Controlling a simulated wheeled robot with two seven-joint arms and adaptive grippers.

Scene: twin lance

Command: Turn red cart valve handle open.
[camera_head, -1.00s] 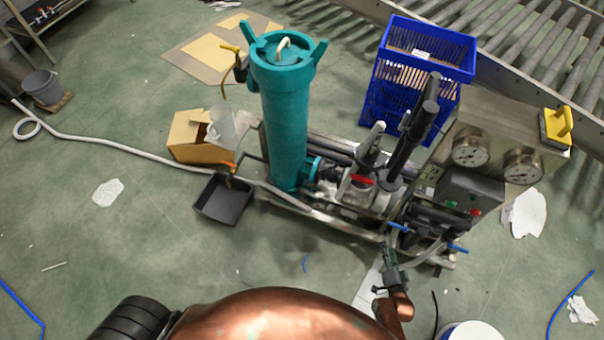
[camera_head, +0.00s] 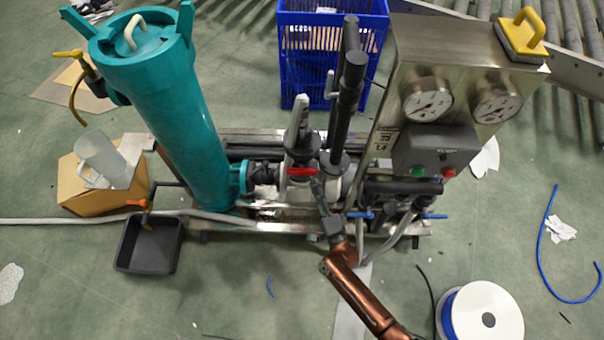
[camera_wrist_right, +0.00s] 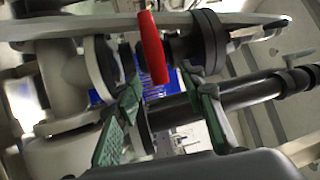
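The red valve handle (camera_head: 301,171) sits on the pipework in the middle of the cart (camera_head: 270,226). In the right wrist view the red handle (camera_wrist_right: 152,48) stands nearly upright in the picture, with its lower end between or just beyond my fingertips. My right gripper (camera_head: 317,186) reaches in from the front, close to the right end of the handle. In the wrist view the right gripper (camera_wrist_right: 160,82) has its green-padded fingers spread apart, with nothing clamped. Whether a finger touches the handle I cannot tell. My left gripper is out of view.
The teal filter housing (camera_head: 178,120) stands left of the valve. The gauge panel (camera_head: 440,55) and dark pipes (camera_head: 345,95) crowd its right and back. Blue handles (camera_head: 360,215) lie low at the front right. A black tray (camera_head: 148,245) and cable spool (camera_head: 480,312) are on the floor.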

